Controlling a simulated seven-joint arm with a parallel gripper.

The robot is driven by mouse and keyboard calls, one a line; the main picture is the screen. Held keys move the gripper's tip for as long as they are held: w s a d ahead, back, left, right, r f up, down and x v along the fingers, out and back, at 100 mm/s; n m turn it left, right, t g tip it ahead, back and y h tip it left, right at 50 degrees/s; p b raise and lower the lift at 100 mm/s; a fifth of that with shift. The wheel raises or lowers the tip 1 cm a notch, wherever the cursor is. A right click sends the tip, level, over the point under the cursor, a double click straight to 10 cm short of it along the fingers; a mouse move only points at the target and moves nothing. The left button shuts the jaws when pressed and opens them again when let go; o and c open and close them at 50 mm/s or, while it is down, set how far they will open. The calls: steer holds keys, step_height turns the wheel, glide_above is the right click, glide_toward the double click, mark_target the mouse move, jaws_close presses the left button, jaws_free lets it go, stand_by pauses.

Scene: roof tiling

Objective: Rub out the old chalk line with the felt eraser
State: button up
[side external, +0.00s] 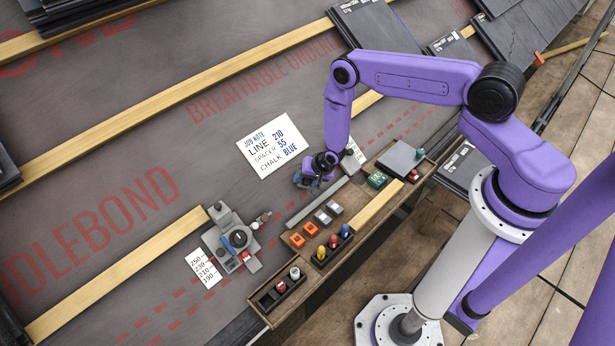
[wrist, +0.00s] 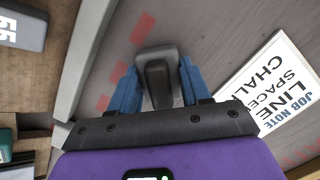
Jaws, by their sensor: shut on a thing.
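My gripper (wrist: 157,88) has blue fingers shut on a dark grey block with a raised grip, which looks like the felt eraser (wrist: 157,58). In the side view my gripper (side external: 306,181) points down low over the grey underlay (side external: 200,215), just below the job note. The eraser is mostly hidden there by the fingers. In the wrist view the eraser is over the underlay near red printed dashes. Whether it touches the surface I cannot tell. I cannot clearly make out the chalk line in either view.
The job note (side external: 274,145) lies beside my gripper. A wooden tray (side external: 290,262) holds coloured blocks and bottles at the right. A grey rail (side external: 318,201) lies along its edge. A grey tool (side external: 238,238) sits at lower left. Battens (side external: 115,130) cross the underlay.

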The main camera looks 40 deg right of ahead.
mark_target(294, 187)
steer(key=shift+a+r, duration=0.1)
steer(key=shift+a, duration=1.5)
steer(key=w+v, duration=0.1)
steer(key=v, duration=0.7)
steer(key=shift+a+r, duration=0.3)
steer(key=shift+r, duration=0.25)
